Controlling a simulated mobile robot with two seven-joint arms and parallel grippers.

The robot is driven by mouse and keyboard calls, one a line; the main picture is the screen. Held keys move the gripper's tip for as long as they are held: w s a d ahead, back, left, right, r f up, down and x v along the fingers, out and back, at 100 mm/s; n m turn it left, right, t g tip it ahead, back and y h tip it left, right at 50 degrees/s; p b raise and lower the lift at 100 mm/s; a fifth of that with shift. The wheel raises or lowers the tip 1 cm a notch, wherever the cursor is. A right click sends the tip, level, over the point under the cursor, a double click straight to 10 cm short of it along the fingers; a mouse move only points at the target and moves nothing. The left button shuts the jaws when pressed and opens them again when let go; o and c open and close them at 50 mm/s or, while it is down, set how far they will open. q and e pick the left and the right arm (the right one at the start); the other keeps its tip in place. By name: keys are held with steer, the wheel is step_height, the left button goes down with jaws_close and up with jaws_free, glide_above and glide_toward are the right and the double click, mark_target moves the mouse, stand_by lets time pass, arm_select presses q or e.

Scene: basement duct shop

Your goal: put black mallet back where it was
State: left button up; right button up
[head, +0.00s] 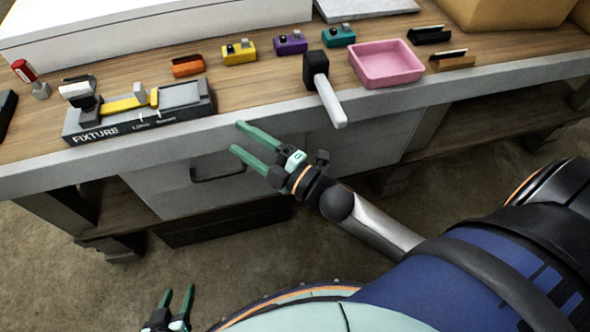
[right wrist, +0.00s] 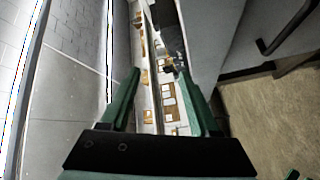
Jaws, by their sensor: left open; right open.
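The black mallet (head: 316,68) has a dark block head and a pale grey handle. It lies on the wooden workbench (head: 270,85) near the front edge, left of a pink tray (head: 385,65), with its handle sticking out past the edge. My right gripper (head: 238,137) is open and empty in front of the bench's front edge, left of the handle and apart from it. Its spread fingers also show in the right wrist view (right wrist: 160,72). My left gripper (head: 178,291) is open and empty low at the bottom left, far from the mallet.
A grey fixture (head: 85,130) with a yellow part stands at the bench's left front. Orange (head: 188,66), yellow (head: 240,53), purple (head: 290,43) and teal (head: 338,37) pieces lie behind. Black (head: 429,35) and brown (head: 452,60) holders are right of the tray. A drawer handle (head: 217,175) protrudes below.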

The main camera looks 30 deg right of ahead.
steer(key=s+d+f+m+g+h, duration=0.1)
steer(key=s+f+m+g+h, duration=0.1)
steer(key=s+f+m+g, duration=0.2)
steer(key=s+d+f+m+g+h, duration=0.1)
steer(key=s+f+m+g+h, duration=0.2)
steer(key=s+f+m, duration=0.8)
step_height(320, 180, down, 6)
steer(key=shift+d+r+m+g, duration=0.2)
steer(key=shift+d+m+g, duration=0.2)
steer(key=shift+m+g, duration=0.15)
step_height(320, 180, up, 8)
steer(key=d+h+p, duration=0.1)
steer(key=d+p, duration=0.1)
steer(key=p, duration=0.7)
steer(key=shift+s+p, duration=0.35)
steer(key=shift+s, duration=0.05)
steer(key=shift+r, duration=0.1)
